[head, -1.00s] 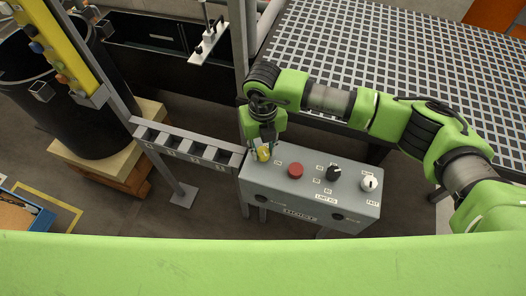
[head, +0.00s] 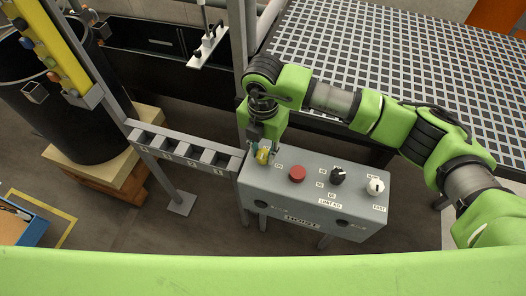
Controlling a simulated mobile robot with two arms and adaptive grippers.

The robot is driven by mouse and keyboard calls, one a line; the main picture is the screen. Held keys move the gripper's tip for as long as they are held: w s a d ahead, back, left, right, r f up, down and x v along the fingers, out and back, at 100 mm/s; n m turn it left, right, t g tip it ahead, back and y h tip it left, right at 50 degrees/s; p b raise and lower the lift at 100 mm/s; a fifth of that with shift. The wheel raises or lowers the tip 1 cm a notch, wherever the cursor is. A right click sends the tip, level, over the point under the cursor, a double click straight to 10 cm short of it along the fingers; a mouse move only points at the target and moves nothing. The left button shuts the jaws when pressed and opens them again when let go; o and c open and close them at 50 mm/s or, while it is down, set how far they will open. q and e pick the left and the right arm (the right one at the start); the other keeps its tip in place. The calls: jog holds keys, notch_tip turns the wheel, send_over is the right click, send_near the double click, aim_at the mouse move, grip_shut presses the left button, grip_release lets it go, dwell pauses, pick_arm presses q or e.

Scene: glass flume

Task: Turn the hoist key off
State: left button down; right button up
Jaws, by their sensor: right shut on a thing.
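The grey hoist control box (head: 300,212) stands on posts in the middle of the head view, with a HOIST label on its front. A yellow key piece (head: 262,154) sits at the left end of its top face. My right gripper (head: 264,150) reaches down from above and is shut on the yellow key. The fingers and the gripper body partly hide the key and its markings, so its exact setting cannot be read. My left gripper is not in view.
A red button (head: 297,173), a black knob (head: 337,176) and a white knob (head: 375,186) stand to the right on the box. A rail with open slots (head: 190,153) joins the box's left side. A grey post (head: 240,60) rises just behind.

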aim_at(263, 153)
jog(key=shift+w+r+m, duration=0.1)
jog(key=shift+w+m, duration=0.05)
jog(key=shift+m, duration=0.15)
jog(key=o, duration=1.1)
jog(key=shift+c, duration=0.2)
notch_tip(263, 153, up, 12)
dwell(0.4)
